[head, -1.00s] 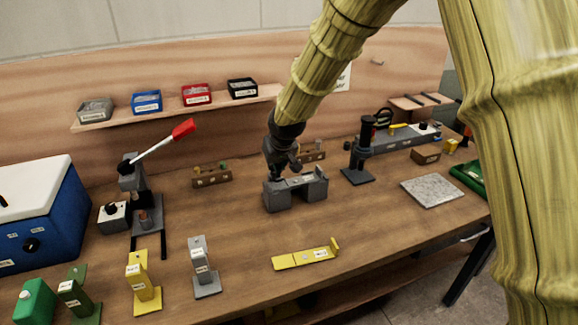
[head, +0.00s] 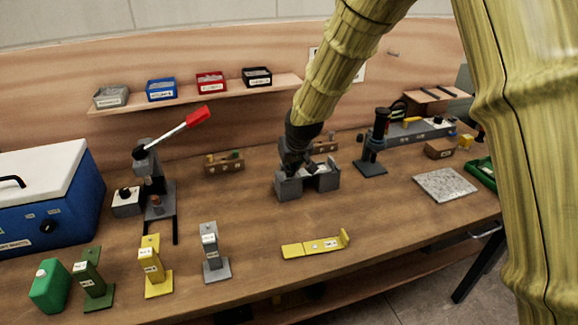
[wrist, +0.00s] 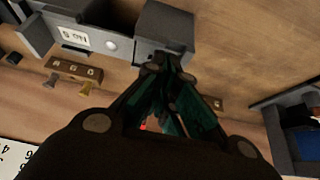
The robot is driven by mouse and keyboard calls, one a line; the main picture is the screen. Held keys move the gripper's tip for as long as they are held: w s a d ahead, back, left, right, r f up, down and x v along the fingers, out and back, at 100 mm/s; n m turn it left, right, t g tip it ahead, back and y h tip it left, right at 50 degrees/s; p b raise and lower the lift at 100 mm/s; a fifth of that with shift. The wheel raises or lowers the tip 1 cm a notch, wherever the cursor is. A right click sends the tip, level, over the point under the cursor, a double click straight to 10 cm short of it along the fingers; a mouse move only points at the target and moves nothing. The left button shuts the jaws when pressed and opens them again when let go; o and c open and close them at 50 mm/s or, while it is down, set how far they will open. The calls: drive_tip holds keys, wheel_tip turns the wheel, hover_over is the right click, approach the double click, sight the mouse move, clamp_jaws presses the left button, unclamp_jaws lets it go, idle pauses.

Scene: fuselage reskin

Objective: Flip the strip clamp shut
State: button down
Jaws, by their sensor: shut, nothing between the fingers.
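A grey fixture with two raised end blocks (head: 328,181) stands mid-table in the head view. It also shows at the top of the wrist view (wrist: 170,25), with a white label on its side. I cannot clearly make out the strip clamp or its flap on it; my arm covers part of the fixture's top. My gripper (wrist: 165,64) is shut and empty, with its fingertips at or just over the edge of one end block. I cannot tell whether they touch. In the head view my gripper (head: 293,167) is at the fixture's left and middle part.
A small wooden block with pegs (head: 224,163) stands behind left; another is behind the fixture. A yellow angled strip (head: 313,246) lies in front. A red-handled lever press (head: 155,185) is left, a black stand (head: 371,160) right. Table between fixture and yellow strip is clear.

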drive_tip(key=shift+r, duration=0.1)
drive_tip(key=r+p, duration=0.1)
drive_tip(key=r, duration=0.1)
drive_tip(key=r+p, duration=0.2)
drive_tip(key=shift+w+a+r, duration=0.1)
drive_tip(key=shift+w+r, duration=0.1)
drive_tip(key=s+d+r+b, duration=0.2)
drive_tip(key=s+r, duration=0.1)
drive_tip(key=s, duration=0.6)
drive_tip(key=shift+d+b, duration=0.25)
drive_tip(key=shift+b, duration=0.1)
